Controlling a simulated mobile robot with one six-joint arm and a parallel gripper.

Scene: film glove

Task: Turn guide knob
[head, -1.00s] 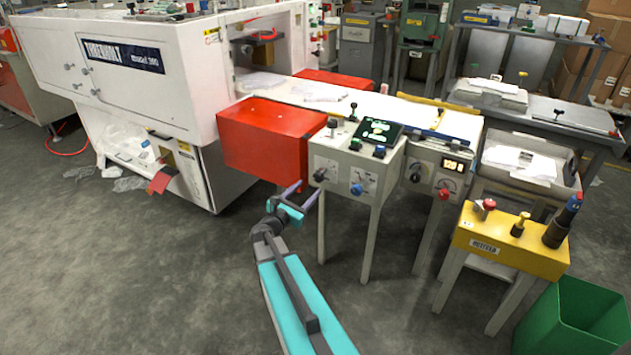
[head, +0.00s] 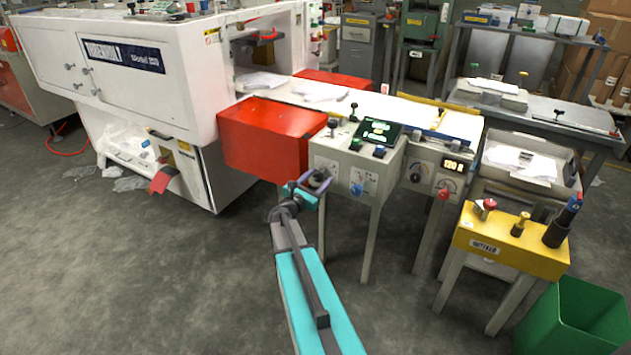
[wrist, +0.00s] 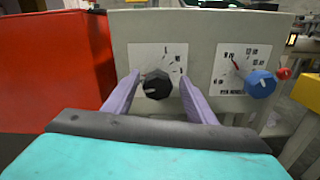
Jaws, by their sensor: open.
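A black knob (wrist: 157,85) sits on a white dial plate on the front of a pale control box (head: 340,157). In the wrist view it stands between the two purple fingers of my gripper (wrist: 158,90), with a visible gap to the fingers on either side. My gripper is open. In the head view my gripper (head: 316,182) is at the left part of the box front and largely covers the black knob. A blue knob (wrist: 260,83) with its own dial plate is to the right; it also shows in the head view (head: 357,190).
A red box (head: 262,138) stands directly left of the control box. A red knob (head: 443,195) and a lit display are on the panel to the right. A yellow stand (head: 510,245) and green bin (head: 575,320) are at right. The floor in front is clear.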

